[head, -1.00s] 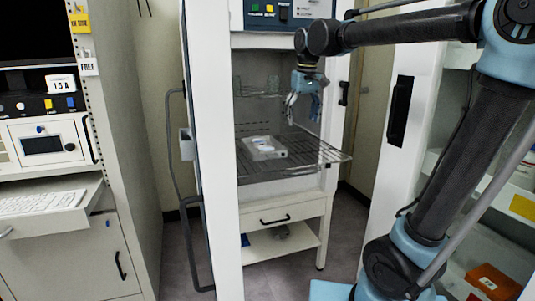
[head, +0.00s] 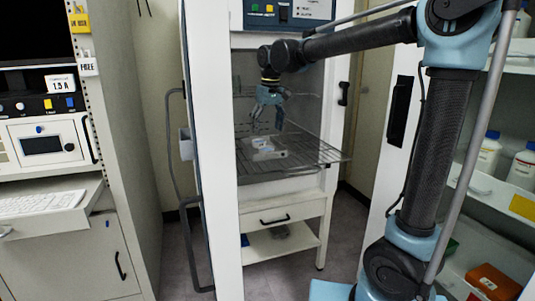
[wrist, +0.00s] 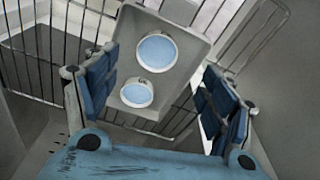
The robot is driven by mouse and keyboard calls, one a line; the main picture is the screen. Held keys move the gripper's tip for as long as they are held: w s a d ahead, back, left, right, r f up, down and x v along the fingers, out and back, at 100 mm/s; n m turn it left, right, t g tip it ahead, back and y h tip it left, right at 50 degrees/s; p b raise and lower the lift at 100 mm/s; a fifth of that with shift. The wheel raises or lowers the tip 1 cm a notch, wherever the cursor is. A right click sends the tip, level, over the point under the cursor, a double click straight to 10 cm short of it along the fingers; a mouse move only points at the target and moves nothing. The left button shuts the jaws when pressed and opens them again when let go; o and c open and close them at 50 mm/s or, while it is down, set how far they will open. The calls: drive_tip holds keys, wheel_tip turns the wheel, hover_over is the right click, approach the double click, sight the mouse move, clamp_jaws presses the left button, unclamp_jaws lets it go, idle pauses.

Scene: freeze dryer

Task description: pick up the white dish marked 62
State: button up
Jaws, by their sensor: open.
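A pale tray (wrist: 172,85) holds two round white dishes with blue-tinted insides, a larger dish (wrist: 157,50) and a smaller dish (wrist: 137,94) nearer my gripper. No number can be read on either dish, so I cannot tell which is marked 62. In the head view the tray (head: 270,156) sits on the wire shelf inside the open cabinet, its dishes too small to make out. My gripper (head: 266,126) hangs above the tray, pointing down, open and empty. In the wrist view its blue fingers (wrist: 160,70) stand apart on both sides of the tray.
The wire shelf (head: 315,156) sticks out of the cabinet toward the right. A drawer (head: 280,215) is below. A keyboard (head: 40,203) lies at left, and bottles (head: 489,153) stand on shelves at right.

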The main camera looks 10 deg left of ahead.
sight(267, 148)
drive_tip(key=f, duration=0.3)
drive_tip(key=shift+w+a+f, duration=0.15)
drive_tip(key=shift+w+f, duration=0.05)
drive_tip(key=shift+w+a+f, duration=0.1)
drive_tip(key=shift+w+f, duration=0.1)
drive_tip(key=shift+f, duration=0.65)
drive_tip(key=shift+w+a+f, duration=0.1)
drive_tip(key=shift+w+f, duration=0.05)
drive_tip(key=shift+f, duration=0.7)
drive_tip(key=shift+w+f, duration=0.2)
drive_tip(key=shift+f, duration=0.65)
drive_tip(key=c, duration=1.1)
